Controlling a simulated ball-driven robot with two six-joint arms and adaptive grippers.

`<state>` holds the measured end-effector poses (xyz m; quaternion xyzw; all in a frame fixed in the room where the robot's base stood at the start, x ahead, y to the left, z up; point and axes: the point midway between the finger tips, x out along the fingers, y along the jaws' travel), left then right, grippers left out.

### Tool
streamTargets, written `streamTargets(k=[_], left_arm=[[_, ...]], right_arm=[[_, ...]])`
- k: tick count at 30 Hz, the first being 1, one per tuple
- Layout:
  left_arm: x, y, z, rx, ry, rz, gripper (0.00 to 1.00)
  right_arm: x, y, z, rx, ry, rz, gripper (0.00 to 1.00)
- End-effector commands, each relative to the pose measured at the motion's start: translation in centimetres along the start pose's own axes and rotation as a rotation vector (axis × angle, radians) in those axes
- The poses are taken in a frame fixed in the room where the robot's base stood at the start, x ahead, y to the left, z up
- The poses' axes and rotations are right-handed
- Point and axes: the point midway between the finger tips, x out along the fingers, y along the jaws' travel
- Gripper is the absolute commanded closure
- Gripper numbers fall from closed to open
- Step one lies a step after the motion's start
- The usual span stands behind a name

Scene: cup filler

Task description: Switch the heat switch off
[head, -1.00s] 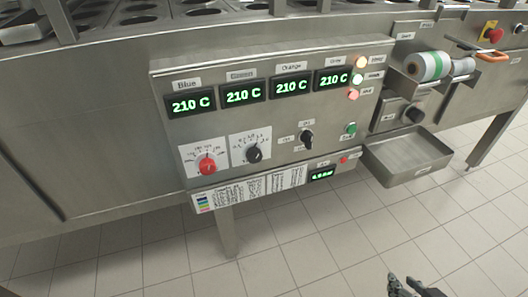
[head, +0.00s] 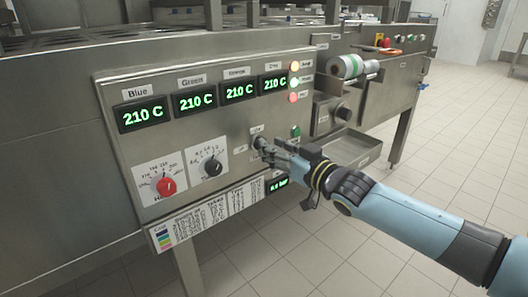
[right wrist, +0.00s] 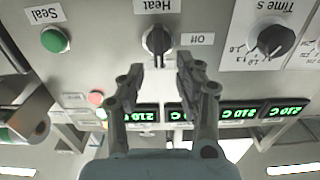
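The heat switch is a black rotary knob (right wrist: 157,40) on the steel control panel (head: 225,120). In the upside-down right wrist view it stands upright in the picture, between a "Heat" label (right wrist: 161,7) above and an "Off" label (right wrist: 197,39) to its right. Its handle does not point sideways at "Off". My right gripper (right wrist: 161,68) is open and empty, its two fingertips just short of the knob, one to each side. In the head view the right gripper (head: 266,148) partly covers the switch. Contact cannot be told. My left gripper is not in view.
The green Seal button (right wrist: 54,40) and a red light (right wrist: 96,98) are close by. A black Time dial (head: 211,166) and a red dial (head: 166,186) sit to the left in the head view. Displays (head: 143,115) read 210 C. A metal tray (head: 352,148) juts out behind my arm.

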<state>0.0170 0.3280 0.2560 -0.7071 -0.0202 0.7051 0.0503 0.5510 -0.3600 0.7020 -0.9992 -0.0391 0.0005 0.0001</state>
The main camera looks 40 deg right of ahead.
Motion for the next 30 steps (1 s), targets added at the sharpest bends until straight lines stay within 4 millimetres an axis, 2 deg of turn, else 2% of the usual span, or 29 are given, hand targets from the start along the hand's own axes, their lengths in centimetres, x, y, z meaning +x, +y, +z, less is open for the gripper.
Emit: streamTargets(k=[1,7,19,20,27,30], left_arm=[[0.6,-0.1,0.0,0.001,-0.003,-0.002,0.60],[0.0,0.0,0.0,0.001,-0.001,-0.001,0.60],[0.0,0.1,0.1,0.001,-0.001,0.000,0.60],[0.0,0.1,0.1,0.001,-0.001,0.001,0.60],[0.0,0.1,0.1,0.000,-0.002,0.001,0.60],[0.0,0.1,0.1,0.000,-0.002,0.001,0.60]], right_arm=[[1.0,0.0,0.3,-0.002,0.002,0.002,0.65],[2.8,0.0,-0.2,0.000,0.003,0.002,0.65],[3.5,0.0,-0.1,0.000,0.000,0.001,0.65],[3.5,0.0,-0.1,0.000,0.001,0.001,0.67],[3.4,0.0,-0.1,0.000,0.001,0.001,0.98],[3.4,0.0,-0.1,0.000,0.001,0.001,1.00]])
